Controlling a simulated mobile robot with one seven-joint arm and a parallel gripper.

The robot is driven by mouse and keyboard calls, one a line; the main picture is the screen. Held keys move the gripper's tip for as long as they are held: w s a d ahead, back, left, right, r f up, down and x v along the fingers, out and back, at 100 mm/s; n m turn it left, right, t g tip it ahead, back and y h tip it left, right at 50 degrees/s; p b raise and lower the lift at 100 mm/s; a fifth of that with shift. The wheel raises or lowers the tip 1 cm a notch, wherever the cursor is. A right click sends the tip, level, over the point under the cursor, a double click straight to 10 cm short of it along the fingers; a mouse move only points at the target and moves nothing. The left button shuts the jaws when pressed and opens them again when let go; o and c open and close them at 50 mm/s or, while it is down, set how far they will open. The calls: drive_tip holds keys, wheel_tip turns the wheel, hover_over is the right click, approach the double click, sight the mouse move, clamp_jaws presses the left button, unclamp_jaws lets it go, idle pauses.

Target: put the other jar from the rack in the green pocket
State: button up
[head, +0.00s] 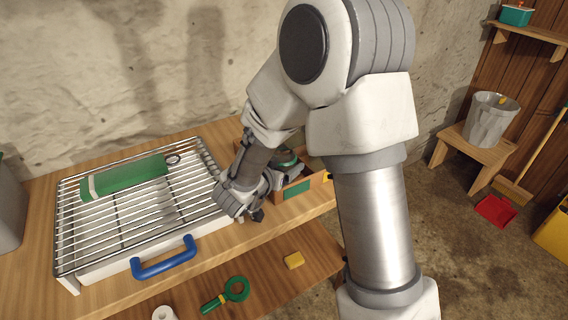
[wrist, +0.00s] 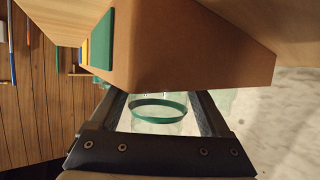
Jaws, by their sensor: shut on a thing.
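My gripper (head: 250,214) is low over the bench, between the wire rack (head: 120,238) and the wooden box. In the wrist view my gripper (wrist: 160,100) is shut on a clear glass jar (wrist: 158,112) with a green band, held between the two dark fingers. The jar is hard to make out in the head view. The box (wrist: 190,62) stands close beyond the jar in the wrist view. The green patch (head: 297,190) is on the box's front, and a green patch also shows in the wrist view (wrist: 103,40). The box's inside is mostly hidden by my arm.
A long green item (head: 130,176) lies on the rack, with a small ring at its right end. The rack has a blue handle (head: 163,258). A metal bucket (head: 490,121) stands at right.

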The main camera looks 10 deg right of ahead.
drive_tip(key=shift+f+b, duration=0.3)
drive_tip(key=shift+f, duration=0.1)
drive_tip(key=o, duration=1.4)
drive_tip(key=p+v, duration=0.4)
drive_tip(key=v, duration=1.3)
drive_tip(key=shift+s, duration=0.2)
drive_tip(key=shift+a, duration=0.1)
